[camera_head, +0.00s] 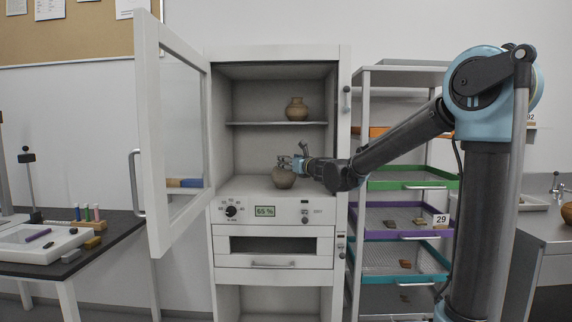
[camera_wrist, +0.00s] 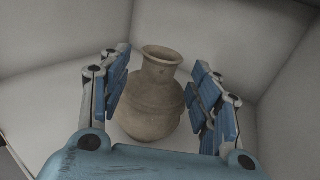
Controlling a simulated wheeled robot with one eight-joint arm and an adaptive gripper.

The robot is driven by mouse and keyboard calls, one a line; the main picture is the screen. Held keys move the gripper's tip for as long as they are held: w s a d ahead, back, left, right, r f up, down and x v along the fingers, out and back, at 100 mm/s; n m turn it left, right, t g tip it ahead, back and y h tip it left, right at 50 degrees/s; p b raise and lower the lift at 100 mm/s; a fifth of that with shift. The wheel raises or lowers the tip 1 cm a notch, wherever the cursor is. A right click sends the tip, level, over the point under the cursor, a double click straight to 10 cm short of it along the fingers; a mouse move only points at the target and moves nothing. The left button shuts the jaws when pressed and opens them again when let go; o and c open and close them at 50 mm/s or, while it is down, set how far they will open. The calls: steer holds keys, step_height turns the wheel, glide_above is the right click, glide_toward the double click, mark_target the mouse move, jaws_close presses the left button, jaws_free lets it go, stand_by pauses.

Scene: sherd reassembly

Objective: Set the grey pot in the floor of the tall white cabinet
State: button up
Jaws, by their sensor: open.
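The grey pot (camera_head: 283,180), dull grey-brown with a round belly and short neck, stands upright on the floor of the tall white cabinet (camera_head: 275,53). My gripper (camera_head: 291,161) reaches in from the right at the pot's neck. In the wrist view the pot (camera_wrist: 152,112) sits between the blue-padded fingers of my gripper (camera_wrist: 158,70). The fingers are open, with a gap showing on both sides of the pot.
A browner pot (camera_head: 297,109) stands on the cabinet's shelf (camera_head: 276,124) above. The glass door (camera_head: 152,130) is swung open to the left. A rack with coloured trays (camera_head: 412,184) stands right of the cabinet, and a dark table (camera_head: 118,236) stands left.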

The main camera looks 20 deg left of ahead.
steer(key=s+d+f+n+g, duration=0.35)
steer(key=s+d+n, duration=0.55)
steer(key=s+d, duration=0.3)
steer(key=s+d+f+n+g+h, duration=0.2)
steer(key=s+d+f+n+h, duration=0.2)
steer(key=s+d+f, duration=0.5)
steer(key=s+d+f+n+g+h, duration=0.3)
steer(key=s+d+f+n, duration=0.5)
steer(key=d+f, duration=0.3)
steer(key=s+d+f+n+g+h, duration=0.2)
steer(key=s+d+f+n+h, duration=0.3)
steer(key=s+d+f, duration=0.5)
steer(key=d+n, duration=0.1)
steer(key=d, duration=0.5)
steer(key=shift+g, duration=0.25)
